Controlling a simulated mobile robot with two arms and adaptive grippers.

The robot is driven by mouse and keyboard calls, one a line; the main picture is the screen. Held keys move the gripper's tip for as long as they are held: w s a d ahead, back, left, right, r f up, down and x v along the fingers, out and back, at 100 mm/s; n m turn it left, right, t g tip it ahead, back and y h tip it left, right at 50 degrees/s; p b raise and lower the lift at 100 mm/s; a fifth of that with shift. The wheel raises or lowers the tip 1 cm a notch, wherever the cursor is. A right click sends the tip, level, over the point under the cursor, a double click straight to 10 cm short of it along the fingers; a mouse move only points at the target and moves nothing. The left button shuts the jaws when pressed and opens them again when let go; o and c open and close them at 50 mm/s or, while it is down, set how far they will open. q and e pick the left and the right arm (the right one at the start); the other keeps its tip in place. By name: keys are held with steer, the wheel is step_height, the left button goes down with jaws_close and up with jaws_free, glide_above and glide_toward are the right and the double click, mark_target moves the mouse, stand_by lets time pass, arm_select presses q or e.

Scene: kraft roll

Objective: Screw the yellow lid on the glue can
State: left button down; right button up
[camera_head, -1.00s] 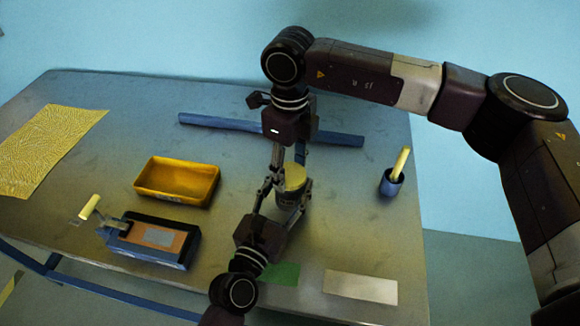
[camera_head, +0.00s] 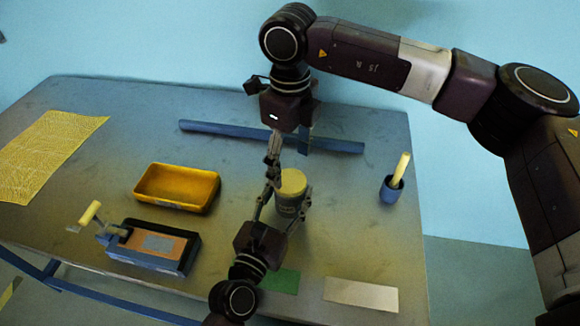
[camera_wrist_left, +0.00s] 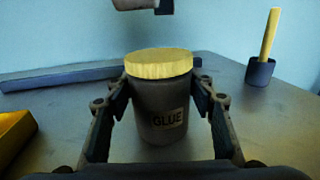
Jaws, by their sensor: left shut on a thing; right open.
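The glue can (camera_head: 289,206) is a dark grey jar that stands upright on the table; its GLUE label shows in the left wrist view (camera_wrist_left: 168,119). The yellow lid (camera_head: 292,182) sits level on top of the can, and it also shows in the left wrist view (camera_wrist_left: 158,63). My left gripper (camera_head: 285,207) is shut around the can's body, with one finger on each side (camera_wrist_left: 161,100). My right gripper (camera_head: 288,158) is open, pointing down above the lid and apart from it. Only its lower tip shows at the top of the left wrist view.
A yellow tray (camera_head: 150,196) and a dark box with a roller handle (camera_head: 186,262) lie to the left. A blue bar (camera_head: 220,127) lies behind the can. A blue cup with a yellow stick (camera_head: 391,190) stands right. Green (camera_head: 283,281) and pale (camera_head: 361,294) sheets lie in front.

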mark_target(290, 181)
steer(key=shift+c, duration=0.4)
steer(key=n, duration=0.1)
steer(key=r+n, duration=0.1)
steer(key=n, duration=0.2)
steer(key=shift+r, duration=0.35)
steer(key=n, duration=0.1)
steer(key=r+n, duration=0.1)
steer(key=n, duration=0.2)
steer(key=shift+r+n, duration=0.35)
steer(key=shift+n, duration=0.05)
steer(key=shift+f, duration=4)
steer(key=shift+c, duration=0.6)
steer(key=c, duration=1)
steer(key=o, duration=1.3)
